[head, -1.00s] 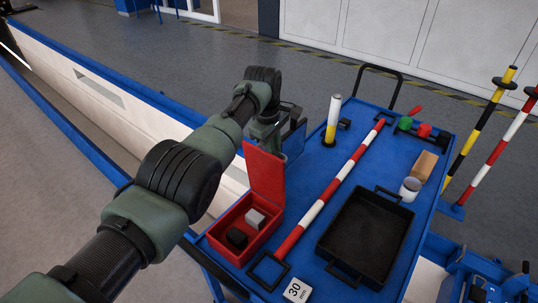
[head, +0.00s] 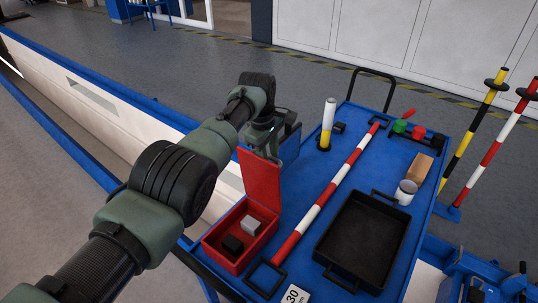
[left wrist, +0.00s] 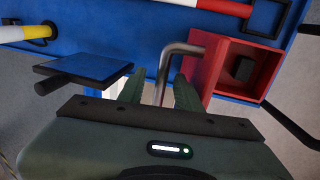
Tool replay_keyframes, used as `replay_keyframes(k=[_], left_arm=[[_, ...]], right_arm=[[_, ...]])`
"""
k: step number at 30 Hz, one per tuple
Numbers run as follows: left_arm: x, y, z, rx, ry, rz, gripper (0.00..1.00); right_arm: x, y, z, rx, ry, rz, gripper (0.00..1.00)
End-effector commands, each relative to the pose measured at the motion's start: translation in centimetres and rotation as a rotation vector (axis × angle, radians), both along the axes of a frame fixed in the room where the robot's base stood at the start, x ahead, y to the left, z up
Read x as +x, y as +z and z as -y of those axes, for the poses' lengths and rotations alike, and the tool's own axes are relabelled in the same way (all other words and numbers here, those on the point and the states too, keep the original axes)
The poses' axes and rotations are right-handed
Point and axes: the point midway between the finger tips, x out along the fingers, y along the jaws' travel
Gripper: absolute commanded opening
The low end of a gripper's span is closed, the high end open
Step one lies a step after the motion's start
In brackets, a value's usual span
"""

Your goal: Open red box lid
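The red box (head: 232,262) stands at the near left corner of the blue cart top, with a black block (head: 232,244) and a grey block (head: 250,225) inside. Its red lid (head: 260,182) stands raised, roughly upright, at the far side. My left gripper (head: 264,150) is at the lid's upper edge; its fingers are mostly hidden there. In the left wrist view, its two fingers (left wrist: 158,92) are apart, with a bent grey bar (left wrist: 178,52) between them and gaps on both sides. The red box (left wrist: 244,72) lies right of them. My right gripper is not in view.
A striped red-white bar (head: 322,196) crosses the blue cart (head: 300,170). A black tray (head: 366,240), a white cup (head: 405,192) and a yellow-white cylinder (head: 327,122) stand on it. Striped poles (head: 478,120) are at right. A low blue-topped wall (head: 90,88) runs left.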

Motion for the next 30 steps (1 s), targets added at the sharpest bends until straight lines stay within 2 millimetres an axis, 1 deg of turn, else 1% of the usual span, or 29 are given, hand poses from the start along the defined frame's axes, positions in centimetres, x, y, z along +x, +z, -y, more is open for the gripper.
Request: replay_keyframes(k=[5, 10, 11, 15, 18, 22, 30], left_arm=[[0.0, 1.3, -0.1, 0.0, -0.001, 0.002, 0.34], [-0.4, 3.3, -0.3, -0.002, 0.0, 0.002, 0.34], [-0.4, 3.7, -0.4, -0.002, 0.0, 0.005, 0.34], [-0.8, 5.8, -0.7, -0.001, 0.001, 0.001, 0.34], [-0.9, 6.9, -0.9, 0.0, 0.001, 0.0, 0.34], [-1.1, 7.4, -0.9, 0.0, 0.0, -0.002, 0.34], [-1.1, 7.5, -0.9, 0.0, 0.0, -0.002, 0.34]], right_arm=[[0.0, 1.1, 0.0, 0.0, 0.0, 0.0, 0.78], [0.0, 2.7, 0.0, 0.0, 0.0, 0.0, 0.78], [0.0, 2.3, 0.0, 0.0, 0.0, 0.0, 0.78], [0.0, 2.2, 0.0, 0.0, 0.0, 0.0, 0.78], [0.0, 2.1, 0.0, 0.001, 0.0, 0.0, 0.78], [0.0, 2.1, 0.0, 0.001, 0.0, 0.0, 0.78], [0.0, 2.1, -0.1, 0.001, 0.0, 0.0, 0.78]])
